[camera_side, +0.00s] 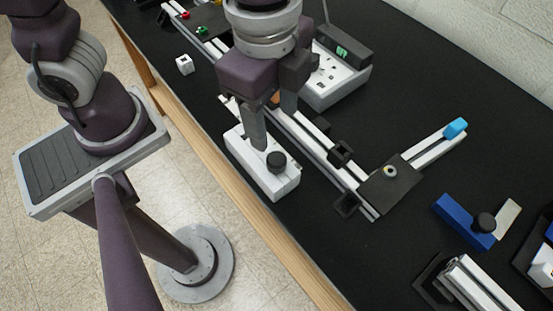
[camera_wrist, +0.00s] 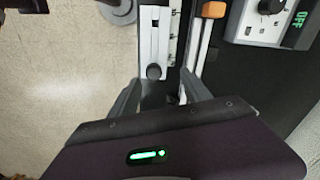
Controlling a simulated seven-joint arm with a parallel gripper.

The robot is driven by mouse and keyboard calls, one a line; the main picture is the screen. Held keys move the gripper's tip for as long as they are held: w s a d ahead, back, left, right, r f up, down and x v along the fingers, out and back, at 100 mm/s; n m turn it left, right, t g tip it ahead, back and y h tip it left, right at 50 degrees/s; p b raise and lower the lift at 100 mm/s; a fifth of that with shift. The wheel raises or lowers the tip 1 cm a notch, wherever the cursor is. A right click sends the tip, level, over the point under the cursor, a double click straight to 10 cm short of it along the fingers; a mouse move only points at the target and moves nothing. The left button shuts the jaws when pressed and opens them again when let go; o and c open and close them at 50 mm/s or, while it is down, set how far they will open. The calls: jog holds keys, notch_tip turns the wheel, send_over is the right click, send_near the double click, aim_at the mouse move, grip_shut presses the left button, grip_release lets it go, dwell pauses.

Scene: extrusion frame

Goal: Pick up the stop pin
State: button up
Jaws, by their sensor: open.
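My gripper (camera_side: 273,130) is open, with its two grey fingers pointing down above the white block (camera_side: 259,177) and the rail beside it. In the wrist view my gripper (camera_wrist: 160,80) also shows open, with nothing between its fingers. A black round knob (camera_side: 277,162) stands on the white block, just beyond the nearer fingertip. In the wrist view the knob (camera_wrist: 154,71) lies near the gap between the fingertips. No part is clearly marked as the stop pin, and I cannot tell whether this knob is it. My fingers hide part of the block and rail.
A light extrusion rail (camera_side: 316,146) runs alongside the block, with black brackets (camera_side: 341,153) and a dark corner plate (camera_side: 391,187). A control box (camera_side: 335,80) stands behind my gripper. A blue part with a black knob (camera_side: 466,221) lies right. Black table is clear at lower middle.

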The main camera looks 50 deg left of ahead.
aim_at(278, 159)
jog(key=d+f, duration=0.1)
jog(key=s+d+f+m, duration=0.1)
jog(key=shift+f+m+g, duration=0.3)
jog(key=shift+f, duration=0.1)
notch_tip(278, 159, down, 6)
jog(key=shift+f, duration=0.2)
jog(key=shift+w, duration=0.1)
grip_shut()
